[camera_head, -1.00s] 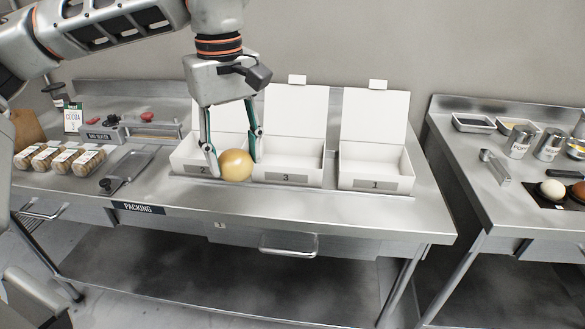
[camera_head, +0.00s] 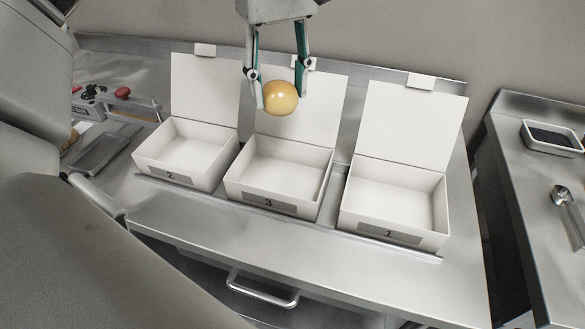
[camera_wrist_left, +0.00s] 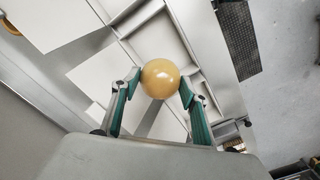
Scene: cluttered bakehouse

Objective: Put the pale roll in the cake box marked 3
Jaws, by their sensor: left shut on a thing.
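My left gripper (camera_head: 281,96) comes down from the top of the head view and is shut on a smooth, round, golden-yellow roll (camera_head: 281,99). The roll is held in the air, in front of the raised lid of the middle box in the picture. In the left wrist view the roll (camera_wrist_left: 160,78) sits between the two fingertips (camera_wrist_left: 160,84). The cake box marked 3 (camera_head: 268,205) stands in the middle of the row, lid up and inside empty. My right gripper is not in view.
The open box marked 2 (camera_head: 165,173) stands left of it and the open box marked 1 (camera_head: 390,235) right; both look empty. A raised metal strip (camera_head: 300,224) runs along their fronts. A second counter (camera_head: 535,220) stands at the right. My own grey links cover the left side.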

